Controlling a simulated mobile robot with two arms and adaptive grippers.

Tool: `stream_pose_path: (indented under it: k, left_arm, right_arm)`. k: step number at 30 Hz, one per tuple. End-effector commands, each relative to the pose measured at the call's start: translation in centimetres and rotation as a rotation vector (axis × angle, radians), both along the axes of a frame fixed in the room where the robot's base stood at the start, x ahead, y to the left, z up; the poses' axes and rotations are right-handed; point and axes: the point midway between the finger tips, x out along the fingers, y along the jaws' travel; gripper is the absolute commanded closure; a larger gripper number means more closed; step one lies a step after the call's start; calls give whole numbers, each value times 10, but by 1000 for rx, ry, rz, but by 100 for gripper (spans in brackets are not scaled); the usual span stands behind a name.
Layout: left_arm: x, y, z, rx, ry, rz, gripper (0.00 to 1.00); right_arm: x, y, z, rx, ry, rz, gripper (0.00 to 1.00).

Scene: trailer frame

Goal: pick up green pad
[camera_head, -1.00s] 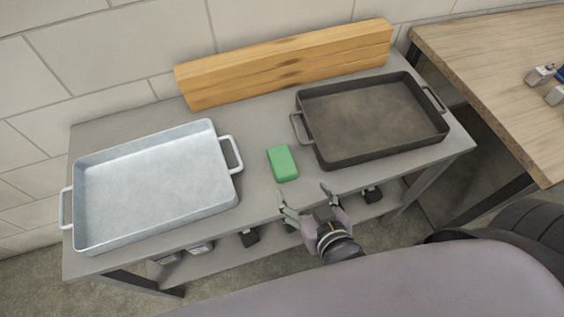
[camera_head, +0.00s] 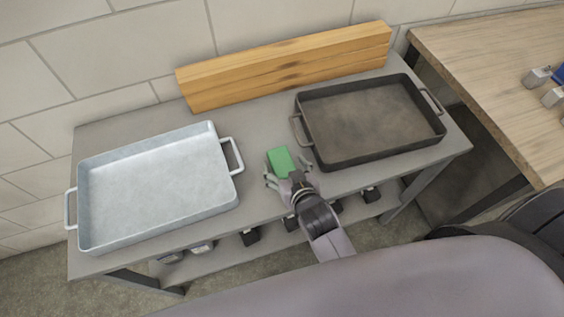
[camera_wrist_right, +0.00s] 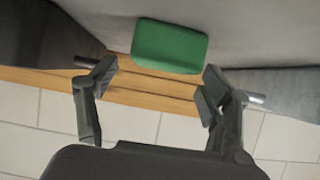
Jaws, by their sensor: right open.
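The green pad (camera_head: 280,160) lies on the grey table between a light metal tray and a dark tray. My right gripper (camera_head: 287,172) is open at the pad's near end, and its fingers partly overlap that end in the head view. In the right wrist view the green pad (camera_wrist_right: 170,46) shows ahead of the gap between the open fingertips (camera_wrist_right: 158,80). Nothing is held between the fingers. I cannot tell whether they touch the pad. My left gripper is not in view.
The light metal tray (camera_head: 84,212) stands to the left and the dark tray (camera_head: 388,153) to the right, each with side handles. A wooden block (camera_head: 285,66) lies along the back of the grey table (camera_head: 250,125). A wooden table (camera_head: 480,70) stands at the right.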

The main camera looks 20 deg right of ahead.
Motion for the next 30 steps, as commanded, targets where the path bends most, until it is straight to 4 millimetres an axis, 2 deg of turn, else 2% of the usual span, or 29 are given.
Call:
stream_pose_path:
  k: [6,15,30]
  left_arm:
    - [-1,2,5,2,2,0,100]
    - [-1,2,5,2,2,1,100]
    - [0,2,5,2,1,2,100]
  right_arm:
    - [23,1,-12,0,-1,0,27]
    - [25,1,-15,1,0,0,27]
    - [25,1,-15,1,0,0,60]
